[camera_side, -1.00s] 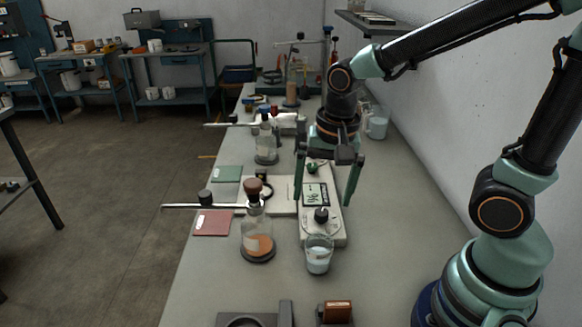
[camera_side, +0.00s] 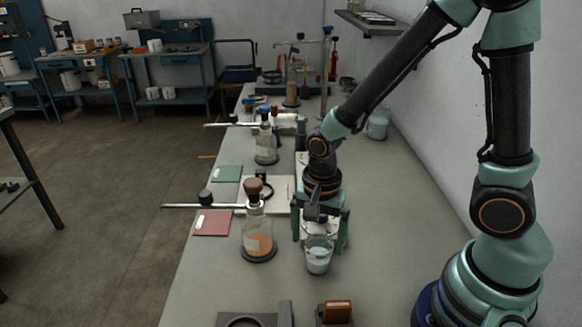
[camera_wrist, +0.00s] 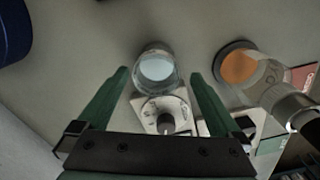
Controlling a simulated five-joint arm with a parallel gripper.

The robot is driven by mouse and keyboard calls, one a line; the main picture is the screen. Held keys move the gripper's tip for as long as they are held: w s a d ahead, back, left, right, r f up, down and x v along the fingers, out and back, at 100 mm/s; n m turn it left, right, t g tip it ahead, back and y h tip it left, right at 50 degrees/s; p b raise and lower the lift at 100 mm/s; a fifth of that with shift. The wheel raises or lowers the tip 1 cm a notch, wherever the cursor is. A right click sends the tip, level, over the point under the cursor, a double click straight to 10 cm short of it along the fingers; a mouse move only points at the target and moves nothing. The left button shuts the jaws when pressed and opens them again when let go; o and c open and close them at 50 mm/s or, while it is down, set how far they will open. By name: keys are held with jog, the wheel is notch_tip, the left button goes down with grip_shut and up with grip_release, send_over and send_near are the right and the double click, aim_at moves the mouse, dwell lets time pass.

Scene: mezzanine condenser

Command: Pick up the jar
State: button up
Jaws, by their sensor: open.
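The jar (camera_side: 318,262) is a small clear glass vessel with pale blue contents, upright on the grey bench in the side view. In the wrist view the jar (camera_wrist: 157,66) shows between and just beyond the fingertips. My gripper (camera_side: 321,248) is open and empty, pointing down just behind the jar in the side view. Its green fingers (camera_wrist: 160,74) are spread to either side of the jar in the wrist view, with gaps on both sides. I cannot tell whether the tips are level with the jar.
A stoppered flask with orange contents (camera_side: 257,243) stands close left of the jar. A white instrument with a dark knob (camera_wrist: 165,122) lies behind the jar. A red pad (camera_side: 212,223) and a brown block (camera_side: 337,312) are nearby. Bare bench lies right of the jar.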

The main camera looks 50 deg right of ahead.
jog(key=f, duration=0.3)
jog(key=shift+s+d+f, duration=0.1)
jog(key=shift+s+f, duration=0.15)
jog(key=shift+s, duration=0.05)
jog(key=shift+f, duration=0.55)
jog(key=c, duration=1.5)
jog(key=shift+w+r, duration=0.1)
jog(key=shift+r, duration=0.2)
